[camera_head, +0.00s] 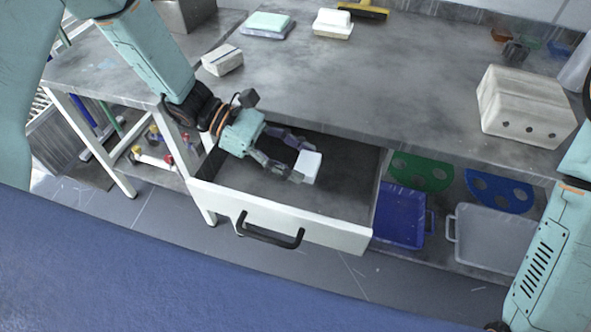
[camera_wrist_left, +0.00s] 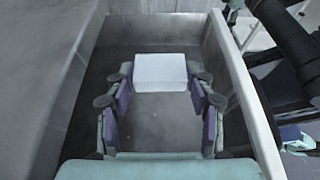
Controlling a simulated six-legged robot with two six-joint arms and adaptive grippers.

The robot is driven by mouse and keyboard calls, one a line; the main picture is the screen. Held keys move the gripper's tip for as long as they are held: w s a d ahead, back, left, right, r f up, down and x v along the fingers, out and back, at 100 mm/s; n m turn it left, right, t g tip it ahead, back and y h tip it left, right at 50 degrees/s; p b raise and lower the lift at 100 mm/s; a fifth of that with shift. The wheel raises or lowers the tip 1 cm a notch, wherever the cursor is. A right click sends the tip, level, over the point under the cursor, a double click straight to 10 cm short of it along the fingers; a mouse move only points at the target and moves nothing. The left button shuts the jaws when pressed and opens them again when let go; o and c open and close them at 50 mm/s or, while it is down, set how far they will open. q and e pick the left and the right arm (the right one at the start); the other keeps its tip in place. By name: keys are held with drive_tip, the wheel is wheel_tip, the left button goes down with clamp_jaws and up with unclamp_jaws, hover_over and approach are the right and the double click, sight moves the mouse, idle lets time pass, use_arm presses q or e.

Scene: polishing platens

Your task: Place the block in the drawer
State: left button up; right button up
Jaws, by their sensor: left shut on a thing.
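A white block (camera_head: 311,167) is between the fingertips of my left gripper (camera_head: 297,163), which is shut on it. The open drawer (camera_head: 300,220) has a white front with a black handle. The gripper and block are over the drawer's dark interior, inside its outline in the head view. In the left wrist view the block (camera_wrist_left: 161,72) sits between the fingers (camera_wrist_left: 160,88), with the drawer walls around it. Whether the block touches the drawer floor I cannot tell. My right gripper is not in view; only part of my right arm shows at the right edge.
The grey table (camera_head: 380,80) carries a striped block (camera_head: 222,60), a mint-topped pad (camera_head: 267,24), a white dish (camera_head: 333,24) and a large white box (camera_head: 525,106). Below are a blue tray (camera_head: 400,215) and a grey tray (camera_head: 490,238).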

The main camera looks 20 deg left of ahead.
use_arm(q)
wheel_tip(320, 180, down, 3)
drive_tip(key=shift+s+f+b, duration=0.1)
drive_tip(key=shift+f+b, duration=0.05)
drive_tip(key=shift+b, duration=0.45)
drive_tip(key=shift+f, duration=0.1)
drive_tip(key=shift+f, duration=0.1)
drive_tip(key=shift+f+b, duration=0.5)
drive_tip(key=o, duration=1.2)
drive_tip(key=shift+o, duration=0.2)
drive_tip(key=shift+r, duration=0.1)
